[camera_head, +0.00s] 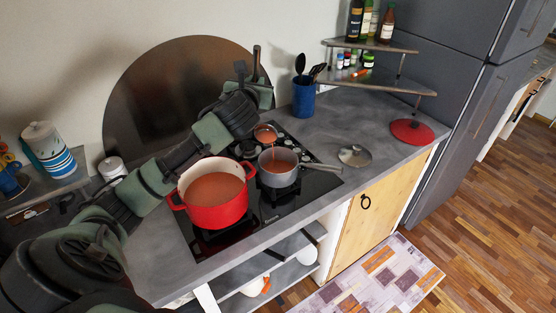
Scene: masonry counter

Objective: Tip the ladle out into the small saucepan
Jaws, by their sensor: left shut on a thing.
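My left gripper (256,88) is shut on the upright dark handle of the ladle (265,132). The ladle's bowl holds orange-red soup and hangs above the far rim of the small saucepan. A thin streak of soup runs from the bowl down into the saucepan. My right gripper is out of view.
The black hob (318,184) carries both pans. A blue utensil holder (303,98) stands behind at the right. A glass lid (355,156) and a red lid (411,131) lie on the counter. A corner shelf (375,82) holds jars and bottles.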

